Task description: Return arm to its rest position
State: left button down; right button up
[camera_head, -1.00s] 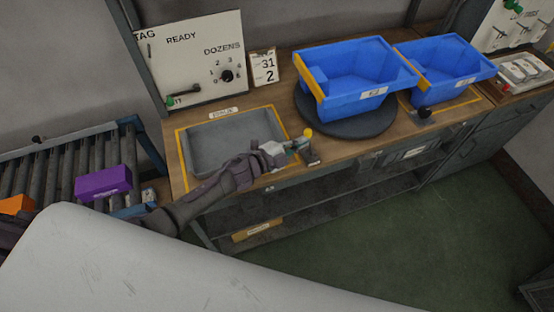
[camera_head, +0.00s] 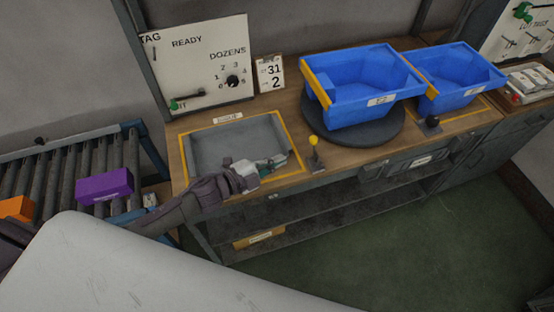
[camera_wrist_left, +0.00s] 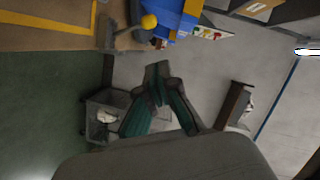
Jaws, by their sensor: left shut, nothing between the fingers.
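My left gripper (camera_head: 277,162) shows in the head view above the front right part of the grey tray on the workbench, its arm coming in from the lower left. It is shut and empty. In the left wrist view its two green fingers (camera_wrist_left: 157,80) meet at the tips with nothing between them. The yellow-knobbed lever (camera_head: 314,148) stands on the bench just to the right of the gripper, apart from it. The lever's yellow knob also shows in the left wrist view (camera_wrist_left: 149,21). My right gripper is not in view.
A grey tray (camera_head: 225,130) is set in a yellow outline. Blue bins (camera_head: 370,100) stand to the right, one on a dark round turntable (camera_head: 393,130). A roller conveyor with a purple box (camera_head: 104,185) is at left. Green floor (camera_head: 400,250) is open in front.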

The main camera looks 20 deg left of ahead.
pick_arm(q)
jog(key=shift+s, duration=0.1)
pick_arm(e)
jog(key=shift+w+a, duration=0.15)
pick_arm(q)
jog(key=s+a+n+g+y, duration=0.3)
jog(key=s+n+g+y, duration=0.2)
jog(key=s+n, duration=0.55)
jog(key=s+a+n+g+y, duration=0.4)
jog(key=s+n, duration=0.4)
jog(key=s, duration=0.6)
notch_tip(320, 180, down, 28)
jog(key=s+d+g+b, duration=0.1)
jog(key=g+b, duration=0.1)
jog(key=b, duration=0.1)
jog(key=s+a+f+y+b, duration=0.1)
jog(key=s+a+f, duration=0.1)
jog(key=s+f, duration=1.5)
jog(key=shift+s+a+f+m+g+b, duration=0.15)
jog(key=shift+a+f+m+g+b, duration=0.25)
jog(key=shift+f, duration=0.5)
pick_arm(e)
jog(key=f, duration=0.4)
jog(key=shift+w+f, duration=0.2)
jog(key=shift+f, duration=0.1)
